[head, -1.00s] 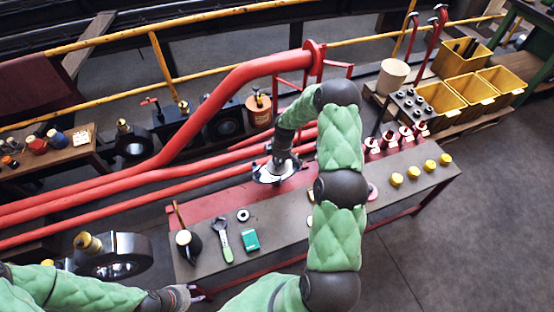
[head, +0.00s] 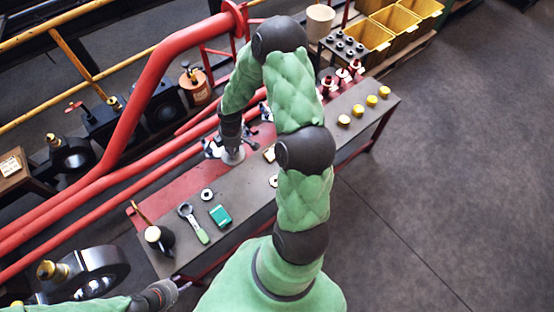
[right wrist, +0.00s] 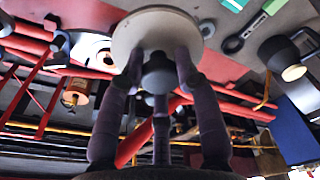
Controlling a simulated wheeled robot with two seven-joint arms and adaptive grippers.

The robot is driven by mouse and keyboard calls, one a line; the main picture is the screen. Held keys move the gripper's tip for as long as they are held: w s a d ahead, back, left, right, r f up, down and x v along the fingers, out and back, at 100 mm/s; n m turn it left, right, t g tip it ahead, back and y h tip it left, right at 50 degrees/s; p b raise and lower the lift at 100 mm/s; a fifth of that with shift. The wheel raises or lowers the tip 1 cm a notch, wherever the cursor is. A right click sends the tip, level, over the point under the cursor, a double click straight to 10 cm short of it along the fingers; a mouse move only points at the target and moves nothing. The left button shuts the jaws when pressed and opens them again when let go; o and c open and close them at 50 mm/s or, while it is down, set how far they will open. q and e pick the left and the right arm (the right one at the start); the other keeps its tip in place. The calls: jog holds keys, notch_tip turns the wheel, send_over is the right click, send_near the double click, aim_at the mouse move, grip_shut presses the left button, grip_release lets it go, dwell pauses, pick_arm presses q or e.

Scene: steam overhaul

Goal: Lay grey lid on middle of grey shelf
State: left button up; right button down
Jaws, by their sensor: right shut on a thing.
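A round pale grey lid (head: 233,157) is held by my right gripper (head: 231,146), over the red back strip of the long workbench.
Red pipes (head: 120,165) run behind. Yellow bins (head: 395,25) stand at the back. Floor at right is clear.

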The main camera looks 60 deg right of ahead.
jog(key=s+a+f+n+b, duration=0.2)
jog(key=s+a+f+b, duration=0.2)
jog(key=s+a+b, duration=0.3)
jog(key=s+a+f+n+b, duration=0.2)
jog(key=s+a+f+b, duration=0.35)
jog(key=s, duration=0.35)
jog(key=b, duration=0.3)
send_over(246, 192)
jog(key=s, duration=0.1)
notch_tip(246, 192, down, 8)
jog(key=shift+w+d+f, duration=0.2)
jog(key=shift+w+f, duration=0.05)
jog(key=shift+f, duration=0.15)
jog(key=shift+w+f+b, duration=0.1)
jog(key=shift+f+b, duration=1.2)
jog(key=shift+f, duration=0.25)
jog(key=shift+f, duration=0.2)
jog(key=c, duration=0.9)
grip_release()
